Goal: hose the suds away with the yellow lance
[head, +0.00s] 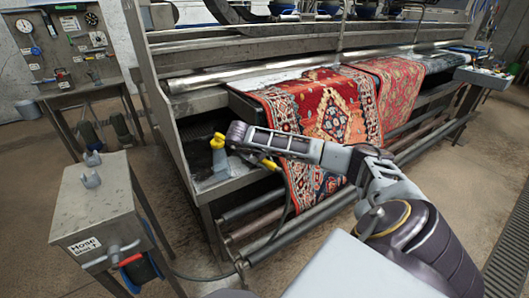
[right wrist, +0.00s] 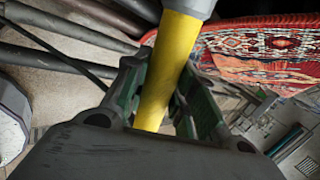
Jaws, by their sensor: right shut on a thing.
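The yellow lance (head: 218,141) shows in the head view at the near left corner of the metal machine, with grey below it. My right gripper (head: 235,137) reaches it from the right. In the right wrist view, the lance's yellow shaft (right wrist: 166,75) runs between the fingers up to a grey collar, and the gripper is shut on it. A second yellow piece (head: 268,163) shows below my right arm. The red patterned rug (head: 325,105) lies over the machine's bed and hangs down its front. Whitish patches (head: 283,75) show along its far edge; I cannot tell if they are suds. My left gripper is out of view.
A grey hose reel cabinet (head: 100,205) stands at the lower left. A dark hose (head: 277,226) runs from the machine's front towards it. Metal rollers (head: 285,235) cross below the rug. A tool board (head: 62,42) stands at the back left. Floor is clear at right.

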